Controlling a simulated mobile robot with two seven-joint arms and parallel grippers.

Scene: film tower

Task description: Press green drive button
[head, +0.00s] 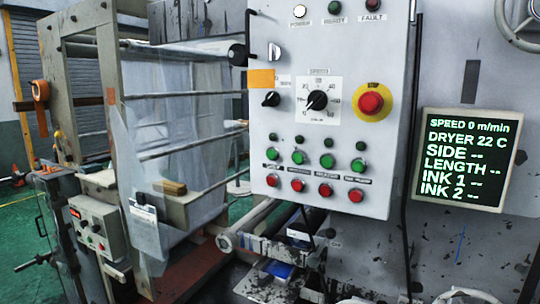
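The control panel (330,30) is a light grey upright box in the middle of the head view. Low on it is a row of several green buttons (327,161), each above a red button (325,187). Small dark green lamps (329,143) sit above the buttons. The display (466,158) at right reads SPEED 0 m/min and DRYER 22 C. Neither of my grippers is in view.
A red emergency knob on yellow (370,102) and a black speed dial (317,99) sit above the buttons. Clear film (165,120) hangs over rollers at left. A smaller control box (97,228) stands at lower left. Nothing covers the panel's button rows.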

